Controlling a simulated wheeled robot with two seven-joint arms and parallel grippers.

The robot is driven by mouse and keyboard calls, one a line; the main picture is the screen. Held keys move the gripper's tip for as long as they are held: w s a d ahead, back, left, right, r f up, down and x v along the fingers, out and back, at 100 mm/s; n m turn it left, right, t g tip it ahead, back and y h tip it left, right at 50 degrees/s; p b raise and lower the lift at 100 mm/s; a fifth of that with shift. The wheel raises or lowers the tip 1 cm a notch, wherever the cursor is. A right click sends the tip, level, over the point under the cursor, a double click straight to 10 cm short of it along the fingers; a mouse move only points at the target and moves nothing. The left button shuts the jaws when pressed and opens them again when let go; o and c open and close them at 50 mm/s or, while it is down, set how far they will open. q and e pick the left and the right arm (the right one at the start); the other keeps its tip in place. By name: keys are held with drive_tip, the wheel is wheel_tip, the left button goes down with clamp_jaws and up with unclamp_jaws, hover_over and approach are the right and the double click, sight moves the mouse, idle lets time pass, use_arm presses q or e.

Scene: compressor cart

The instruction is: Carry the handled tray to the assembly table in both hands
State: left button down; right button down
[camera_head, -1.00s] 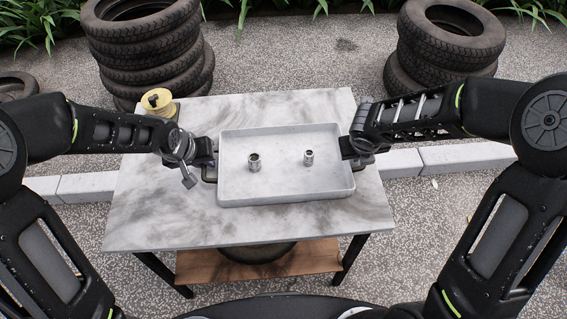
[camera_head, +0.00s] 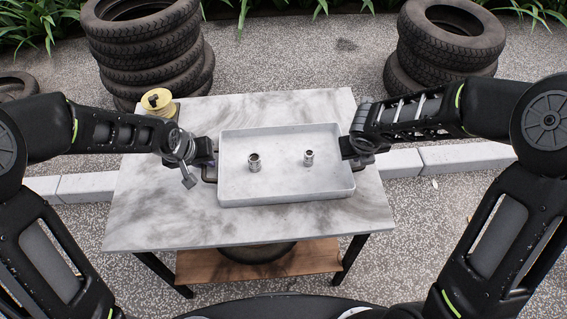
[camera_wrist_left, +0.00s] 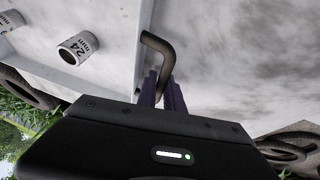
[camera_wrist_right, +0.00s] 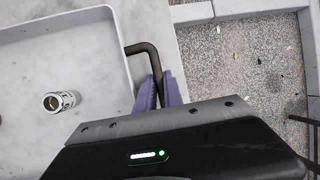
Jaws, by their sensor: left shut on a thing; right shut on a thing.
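The handled tray (camera_head: 285,185) is a shallow grey-white rectangle at the middle of the marble-topped table (camera_head: 150,215) in the head view. I cannot tell whether it rests on the top or hangs just above it. Two metal sockets stand upright in it, a left one (camera_head: 254,163) and a right one (camera_head: 308,158). In the left wrist view one socket (camera_wrist_left: 78,48) is marked 24 mm. My left gripper (camera_wrist_left: 162,92) is shut on the tray's dark left handle (camera_wrist_left: 160,45). My right gripper (camera_wrist_right: 157,90) is shut on the dark right handle (camera_wrist_right: 143,47).
A yellow spool-like object (camera_head: 158,101) stands at the table's back left corner. Stacks of tyres stand behind, at left (camera_head: 150,50) and right (camera_head: 445,45). A pale kerb (camera_head: 465,157) runs behind the table. The table's front strip is bare.

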use_arm(q)
drive_tip(key=shift+r, duration=0.15)
use_arm(e)
drive_tip(key=shift+a+r, duration=0.1)
drive_tip(key=shift+r, duration=0.05)
